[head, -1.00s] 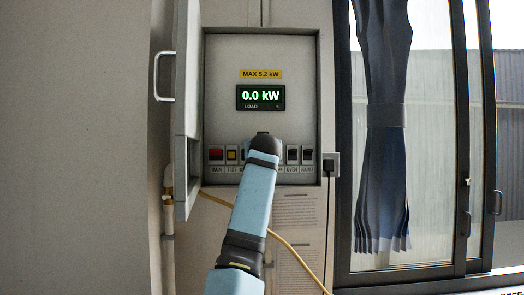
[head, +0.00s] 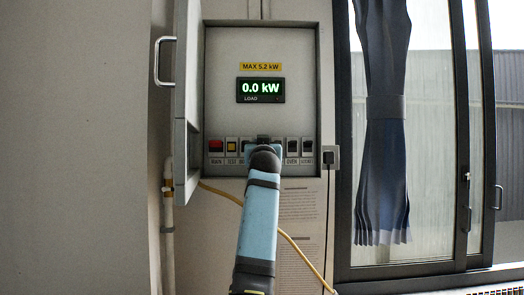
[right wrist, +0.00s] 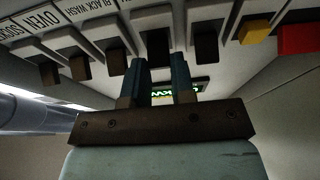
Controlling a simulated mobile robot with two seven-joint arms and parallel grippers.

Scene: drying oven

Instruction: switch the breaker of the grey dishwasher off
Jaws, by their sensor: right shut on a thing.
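The open breaker box (head: 214,60) holds a row of breakers, with the red MAIN breaker (head: 215,146) and a yellow TEST breaker (head: 231,145) at its left end. My right gripper (head: 263,142) is at the middle of the row and hides part of it. In the right wrist view its two fingers (right wrist: 158,80) are shut on a black breaker (right wrist: 158,45), whose label is out of view. The neighbouring breaker (right wrist: 115,52) carries a BLACK WASH label. No grey dishwasher label is readable. My left gripper is not in view.
The load display (head: 261,90) reads 0.0 kW, under a yellow MAX 5.2 kW label (head: 261,67). The box door (head: 187,100) stands open at the left.

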